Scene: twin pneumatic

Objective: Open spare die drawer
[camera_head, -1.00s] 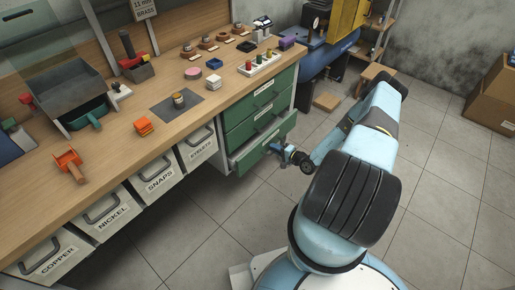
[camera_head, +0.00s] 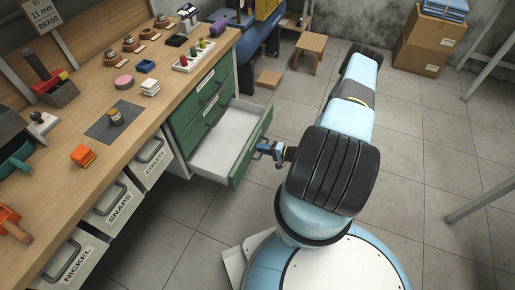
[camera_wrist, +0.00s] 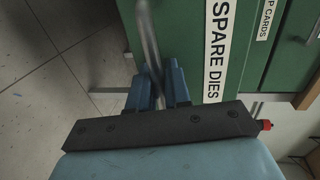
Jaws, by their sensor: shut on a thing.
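The spare die drawer (camera_head: 222,140) is the bottom drawer of the green cabinet and stands far out; the part of its pale inside that shows is empty. In the wrist view its green front (camera_wrist: 181,30) carries the label SPARE DIES (camera_wrist: 217,50). My gripper (camera_wrist: 158,78) is shut on the drawer's metal bar handle (camera_wrist: 147,30), with one blue finger on each side of it. In the head view my gripper (camera_head: 265,149) is at the outer face of the drawer front, and the handle is mostly hidden there.
Two closed green drawers (camera_head: 203,108) are above the open one. The bench top (camera_head: 165,85) holds several small parts and a tray of coloured pegs (camera_head: 194,56). Labelled bins (camera_head: 117,205) stand under the bench at left.

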